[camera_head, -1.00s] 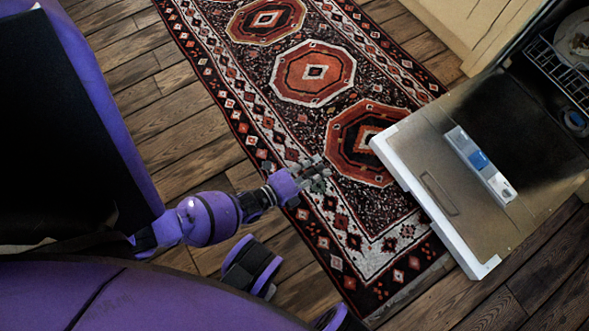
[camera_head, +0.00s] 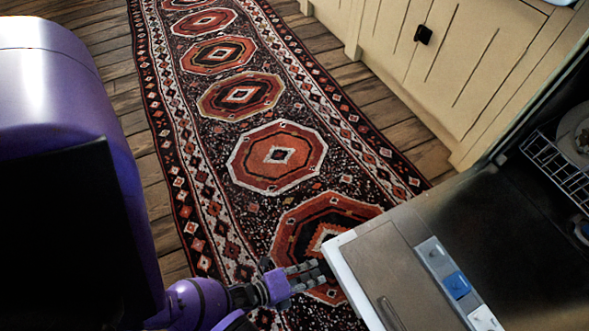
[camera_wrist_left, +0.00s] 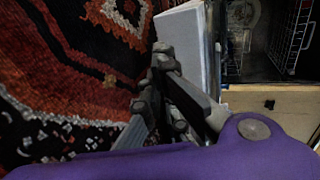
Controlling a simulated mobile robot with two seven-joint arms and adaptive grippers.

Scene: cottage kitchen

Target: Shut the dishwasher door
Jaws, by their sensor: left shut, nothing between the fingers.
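The dishwasher door (camera_head: 368,259) is folded down open at the lower right of the head view. Its inner face has a dispenser panel with a blue piece (camera_head: 457,285). My left gripper (camera_head: 318,272) is shut and empty, just left of the door's pale outer edge, over the rug. In the left wrist view, the gripper (camera_wrist_left: 162,58) is close beside the pale door edge (camera_wrist_left: 184,45); I cannot tell whether they touch. My right gripper is not in view.
The dishwasher's wire rack (camera_head: 556,166) holds a plate (camera_head: 577,135) at the right edge. Beige cabinets (camera_head: 470,60) stand at the upper right. A patterned rug (camera_head: 240,95) runs along the open wooden floor (camera_head: 100,45).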

